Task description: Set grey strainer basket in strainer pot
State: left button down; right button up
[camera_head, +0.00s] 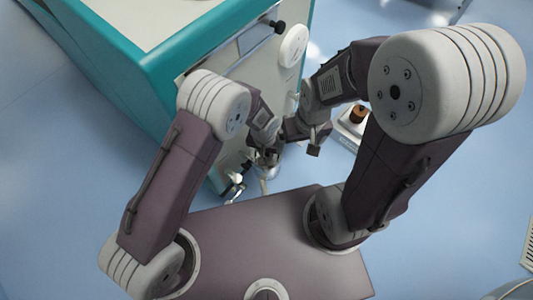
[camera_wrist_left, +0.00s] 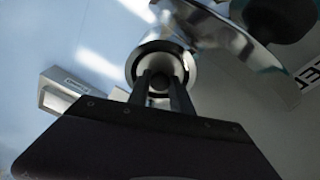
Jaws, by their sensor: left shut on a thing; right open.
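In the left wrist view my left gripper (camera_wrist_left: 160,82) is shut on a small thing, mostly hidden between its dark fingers. I take it to be the grey strainer basket, but its shape does not show clearly. Beyond the fingertips is a shiny round metal rim (camera_wrist_left: 136,66) with a pale inside, which looks like the strainer pot. The fingertips overlap its opening; I cannot tell whether the held thing is inside it or above it. In the head view my left gripper (camera_head: 264,157) is beside the machine front, low down. My right gripper (camera_head: 313,143) is open, close to its right.
The teal and cream machine (camera_head: 170,55) stands at the upper left. A white tray (camera_head: 345,139) with a brown item (camera_head: 358,114) is right of my right gripper. Curved chrome metal (camera_wrist_left: 225,30) and a black knob (camera_wrist_left: 282,15) lie close to the pot. Blue floor is open around.

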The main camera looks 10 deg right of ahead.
pick_arm(q)
jog(key=shift+f, duration=0.5)
jog(key=c, duration=1.1)
grip_release()
jog(key=shift+c, duration=0.2)
notch_tip(320, 180, up, 13)
jog(key=s+p, duration=0.1)
jog(key=p, duration=1)
jog(key=shift+s+a, duration=0.3)
jog(key=shift+a, duration=0.15)
jog(key=shift+r, duration=0.15)
